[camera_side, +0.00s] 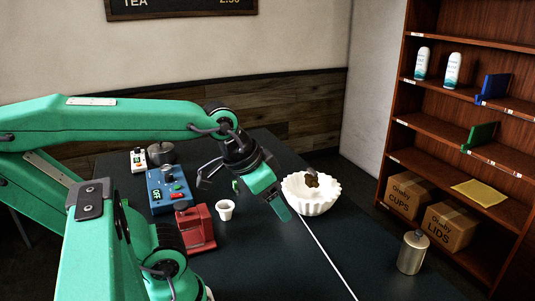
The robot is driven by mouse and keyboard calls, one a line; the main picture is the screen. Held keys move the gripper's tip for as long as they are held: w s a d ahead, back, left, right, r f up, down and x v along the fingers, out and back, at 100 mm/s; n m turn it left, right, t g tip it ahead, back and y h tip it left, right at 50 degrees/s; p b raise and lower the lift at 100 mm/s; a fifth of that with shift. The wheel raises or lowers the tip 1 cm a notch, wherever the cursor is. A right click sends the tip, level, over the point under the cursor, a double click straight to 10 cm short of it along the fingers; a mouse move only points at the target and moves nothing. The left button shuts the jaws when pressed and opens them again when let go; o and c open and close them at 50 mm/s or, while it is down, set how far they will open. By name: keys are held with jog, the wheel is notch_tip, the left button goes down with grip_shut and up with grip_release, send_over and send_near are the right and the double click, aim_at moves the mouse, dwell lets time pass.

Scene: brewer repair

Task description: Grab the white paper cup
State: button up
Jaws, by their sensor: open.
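The white paper cup (225,209) stands upright on the dark table, small and empty-looking, just right of the red machine. My gripper (242,194) hangs above the table at the end of the green arm, with its jaws apart. One dark finger is to the left and a green finger is to the right, near the white fluted bowl. The cup is apart from the gripper, below and a little left of it in the picture. How far apart they are in depth I cannot tell.
A white fluted bowl (311,198) with something brown stands right of my gripper. A red machine (195,229) and a blue device (168,190) stand left of the cup. A metal canister (412,252) is at the right. The table's front middle (270,262) is clear except for a thin white line.

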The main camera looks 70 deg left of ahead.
jog(key=w+a+f+n+g+y, duration=0.1)
jog(key=w+a+f+g, duration=0.15)
jog(key=a, duration=0.65)
jog(key=w+a+f+g, duration=0.1)
jog(key=w+a+f, duration=0.15)
jog(key=a, duration=0.55)
jog(key=s+a+f, duration=0.2)
jog(key=a+f, duration=0.1)
jog(key=a, duration=0.2)
jog(key=s+a+f+g, duration=0.1)
jog(key=s+a+f, duration=0.1)
jog(key=a+f, duration=0.2)
jog(key=s+a+f+g+h, duration=0.1)
jog(key=s+a+f, duration=0.1)
jog(key=a, duration=0.4)
jog(key=shift+s+a+f, duration=0.1)
jog(key=shift+s+f, duration=0.25)
jog(key=shift+f, duration=1.65)
